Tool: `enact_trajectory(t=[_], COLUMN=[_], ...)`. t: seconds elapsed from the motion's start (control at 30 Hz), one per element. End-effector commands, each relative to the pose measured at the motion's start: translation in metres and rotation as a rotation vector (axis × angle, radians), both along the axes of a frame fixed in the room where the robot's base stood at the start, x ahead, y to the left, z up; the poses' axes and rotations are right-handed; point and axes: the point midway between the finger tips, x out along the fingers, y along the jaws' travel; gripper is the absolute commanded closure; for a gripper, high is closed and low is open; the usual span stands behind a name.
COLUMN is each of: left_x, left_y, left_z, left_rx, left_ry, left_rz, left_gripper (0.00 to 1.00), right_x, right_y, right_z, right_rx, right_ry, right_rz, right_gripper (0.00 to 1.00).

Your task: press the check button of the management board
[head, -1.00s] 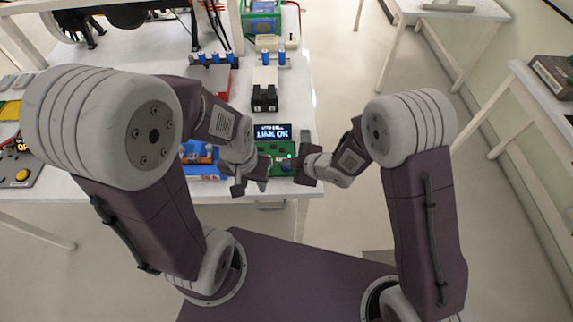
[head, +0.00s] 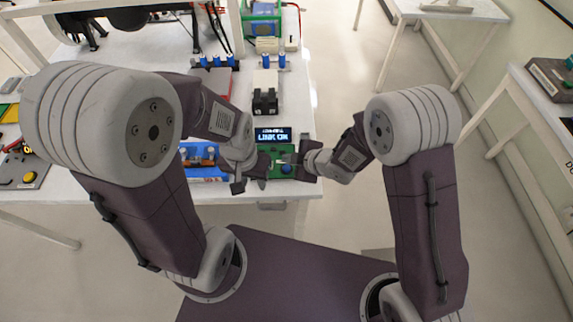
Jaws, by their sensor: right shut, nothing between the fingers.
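The management board (head: 276,157) is a green board on the front right part of the table. Its lit display (head: 270,136) reads something like "LINK OK". A round blue button (head: 287,169) shows near its front edge; I cannot tell whether it is the check button. My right gripper (head: 300,164) is shut and empty at the board's right edge, its tip beside the blue button; whether it touches anything is unclear. My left gripper (head: 250,184) is open and empty at the board's left front corner. The arms hide parts of the board.
A blue tray (head: 205,174) lies left of the board, partly behind my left arm. A black connector block (head: 265,100) stands behind the display. A grey panel with a round knob (head: 28,177) is at the far left. Floor right of the table is clear.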

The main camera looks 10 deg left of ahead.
Motion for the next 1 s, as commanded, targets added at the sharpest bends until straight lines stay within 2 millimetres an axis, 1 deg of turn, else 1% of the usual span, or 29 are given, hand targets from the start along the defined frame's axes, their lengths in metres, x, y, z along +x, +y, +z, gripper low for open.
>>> enact_trajectory(t=[0.03,0.2,0.3,1.0], left_x=[0.0,0.0,0.0,0.0], left_y=[0.0,0.0,0.0,0.0], left_z=[0.01,0.024,0.029,0.027], left_rx=[0.0,0.0,0.0,0.0], left_ry=[0.0,0.0,0.0,0.0], left_rz=[0.0,0.0,0.0,0.0], left_gripper=[0.64,0.64,0.64,0.64], right_x=[0.0,0.0,0.0,0.0], right_y=[0.0,0.0,0.0,0.0], right_z=[0.011,0.027,0.033,0.031], right_rx=[0.0,0.0,-0.001,-0.001], right_ry=[0.0,0.001,0.001,0.0], right_rz=[0.0,0.001,0.0,-0.001], right_gripper=[1.0,1.0,1.0,1.0])
